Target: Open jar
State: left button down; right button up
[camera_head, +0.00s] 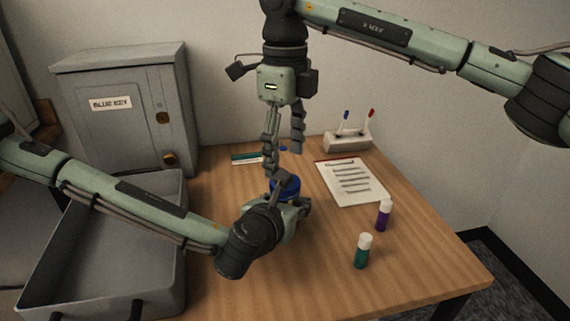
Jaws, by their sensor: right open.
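A jar with a blue lid (287,187) stands on the wooden table near its middle. Its body is mostly hidden behind my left gripper and wrist. My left gripper (296,205) reaches in low from the left, at the jar's near side. Its fingers are largely hidden, so I cannot tell whether they grip the jar. My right gripper (282,160) hangs from above, pointing down, with its fingers apart. One finger comes down close to the left side of the lid, the other ends higher up. It holds nothing that I can see.
A grey cabinet (128,105) stands at the back left, with a grey open tray (160,247) in front. A paper sheet (350,182), a pen holder (347,141), a purple bottle (383,215) and a green bottle (362,252) are to the right. The table's front right is clear.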

jog(key=m, duration=0.2)
jog(key=r+m, duration=0.1)
jog(key=m, duration=0.1)
jog(key=r+m, duration=0.1)
jog(key=m, duration=0.5)
jog(key=r+m, duration=0.1)
jog(key=m, duration=0.2)
jog(key=shift+r+m, duration=0.2)
jog(key=shift+m, duration=0.5)
jog(key=shift+f, duration=0.25)
notch_tip(320, 180, down, 8)
jog(key=shift+r, duration=0.25)
jog(key=shift+c, duration=0.4)
